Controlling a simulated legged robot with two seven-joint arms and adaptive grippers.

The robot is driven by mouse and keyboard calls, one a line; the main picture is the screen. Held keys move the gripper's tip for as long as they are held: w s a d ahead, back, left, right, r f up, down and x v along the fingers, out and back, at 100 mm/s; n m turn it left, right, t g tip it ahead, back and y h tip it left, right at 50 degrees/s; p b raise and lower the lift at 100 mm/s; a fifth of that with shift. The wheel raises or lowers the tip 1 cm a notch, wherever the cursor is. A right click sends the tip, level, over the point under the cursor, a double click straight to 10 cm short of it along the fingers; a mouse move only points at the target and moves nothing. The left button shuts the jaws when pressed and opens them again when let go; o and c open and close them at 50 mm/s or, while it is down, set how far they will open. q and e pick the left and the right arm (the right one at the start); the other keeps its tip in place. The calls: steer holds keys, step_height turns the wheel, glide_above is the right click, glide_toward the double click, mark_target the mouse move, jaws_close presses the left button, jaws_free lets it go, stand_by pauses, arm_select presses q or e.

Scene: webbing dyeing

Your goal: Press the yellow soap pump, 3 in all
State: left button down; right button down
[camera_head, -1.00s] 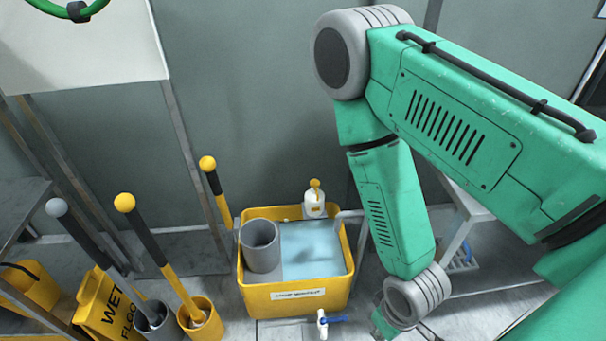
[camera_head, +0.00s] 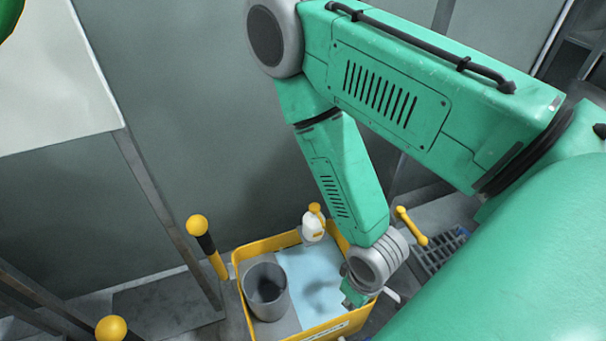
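The soap pump (camera_head: 312,227) is a small white bottle with a yellow pump head. It stands at the back of the yellow tub (camera_head: 262,243), and no gripper touches it. My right arm comes in from the right. Its gripper (camera_head: 354,296) points down by the tub's right side, in front of and to the right of the pump. Its fingers are small and mostly hidden by the wrist, so I cannot tell whether they are open. My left gripper is not in view.
The tub also holds a grey cylinder (camera_head: 267,290) at left and pale blue liquid (camera_head: 308,275). A yellow-knobbed handle (camera_head: 206,245) rises beside the tub's left edge. A grey wall stands behind. A yellow handle (camera_head: 412,226) lies near a dark grate at right.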

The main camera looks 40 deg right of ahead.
steer(key=w+a+f+n+t+y+b, duration=0.1)
steer(key=w+f+b, duration=0.15)
steer(key=w, duration=0.25)
steer(key=w+f+n+t+y+b, duration=0.1)
steer(key=w+f+n+b, duration=0.15)
steer(key=w, duration=0.25)
step_height(320, 180, up, 2)
steer(key=n+t+y+b, duration=0.2)
steer(key=n+t+b, duration=0.4)
steer(key=n+b, duration=0.5)
glide_above(315, 206)
steer(key=b, duration=0.1)
steer(key=m, duration=0.1)
steer(key=shift+r, duration=0.1)
step_height(315, 206, down, 9)
steer(key=b, duration=0.8)
